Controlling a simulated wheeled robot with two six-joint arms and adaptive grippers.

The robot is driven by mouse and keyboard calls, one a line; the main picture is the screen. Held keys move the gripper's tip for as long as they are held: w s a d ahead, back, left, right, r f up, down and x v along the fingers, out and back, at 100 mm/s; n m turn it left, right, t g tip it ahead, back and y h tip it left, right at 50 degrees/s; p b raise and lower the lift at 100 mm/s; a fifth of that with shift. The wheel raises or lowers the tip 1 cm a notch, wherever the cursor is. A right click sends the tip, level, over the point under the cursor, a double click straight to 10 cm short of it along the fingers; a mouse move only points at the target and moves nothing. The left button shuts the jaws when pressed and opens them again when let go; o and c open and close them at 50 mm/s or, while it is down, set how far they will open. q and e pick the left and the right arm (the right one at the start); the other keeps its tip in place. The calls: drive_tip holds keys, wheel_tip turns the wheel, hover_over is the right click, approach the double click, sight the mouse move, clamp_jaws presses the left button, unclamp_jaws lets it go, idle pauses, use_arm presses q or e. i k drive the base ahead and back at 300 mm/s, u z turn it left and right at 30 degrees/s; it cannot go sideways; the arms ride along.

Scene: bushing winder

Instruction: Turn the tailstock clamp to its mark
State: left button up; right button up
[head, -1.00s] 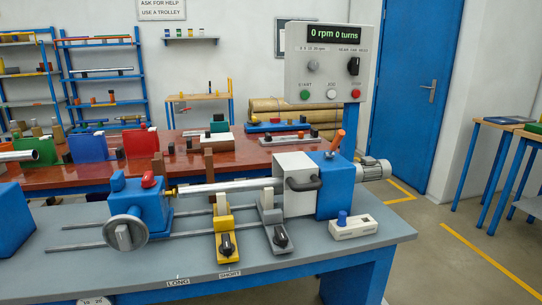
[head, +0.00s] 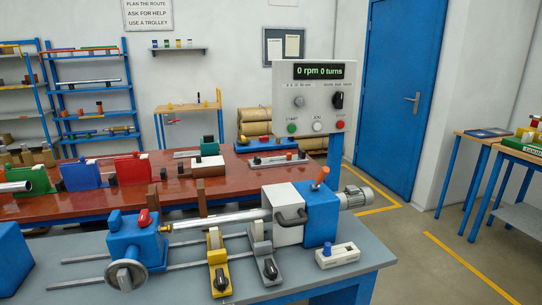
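The tailstock (head: 138,241) is a blue block on two rails at the left of the winder, with a grey handwheel (head: 126,275) on its front. A red knob-like piece (head: 144,218) on top of the tailstock looks like its clamp. The clamp's mark is too small to make out. A long metal bar (head: 215,219) runs from the tailstock to the white and blue headstock (head: 321,218). Neither of my grippers is in view.
Yellow (head: 218,273) and grey (head: 264,262) supports with black knobs stand on the grey bench (head: 180,290). A control panel (head: 314,97) reading 0 rpm 0 turns rises behind the headstock. A red table (head: 100,205) with parts lies behind. A small switch box (head: 338,256) sits front right.

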sight(144, 219)
drive_tip(key=k, duration=0.65)
drive_tip(key=u, duration=0.5)
drive_tip(key=i, duration=1.1)
drive_tip(key=z, duration=0.4)
